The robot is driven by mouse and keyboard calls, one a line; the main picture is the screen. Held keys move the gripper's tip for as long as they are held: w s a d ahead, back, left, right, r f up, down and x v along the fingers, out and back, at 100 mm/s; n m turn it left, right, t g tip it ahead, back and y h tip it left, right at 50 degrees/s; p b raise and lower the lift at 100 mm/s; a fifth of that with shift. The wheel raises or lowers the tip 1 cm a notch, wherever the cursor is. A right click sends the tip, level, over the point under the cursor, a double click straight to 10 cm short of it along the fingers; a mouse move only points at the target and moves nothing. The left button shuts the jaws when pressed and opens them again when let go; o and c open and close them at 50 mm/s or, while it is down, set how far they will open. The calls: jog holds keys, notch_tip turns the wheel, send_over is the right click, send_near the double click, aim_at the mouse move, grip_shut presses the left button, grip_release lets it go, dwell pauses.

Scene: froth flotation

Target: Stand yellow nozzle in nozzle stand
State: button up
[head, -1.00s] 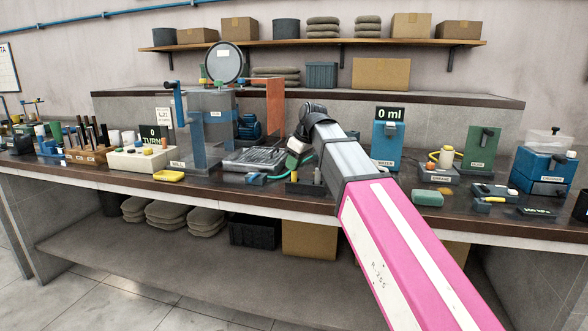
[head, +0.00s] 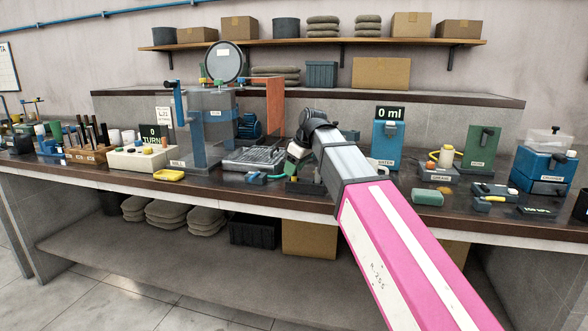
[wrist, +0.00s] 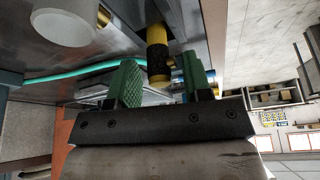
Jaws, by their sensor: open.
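My gripper (wrist: 160,76) is open, its two green ribbed fingers apart in the wrist view. A yellow nozzle (wrist: 158,72) with a black ribbed middle shows between the fingers. In the head view my gripper (head: 297,156) is low over the bench, partly hidden by my arm. A low dark block (head: 300,187) lies just below it at the bench front; I cannot tell for sure whether it is the nozzle stand.
A teal hose (wrist: 85,70) runs behind the fingers in the wrist view. The grey tank (head: 212,130) and a metal tray (head: 250,160) stand to the left.

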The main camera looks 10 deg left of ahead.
jog(key=v, duration=1.2)
jog(key=shift+a, duration=0.1)
dwell(0.9)
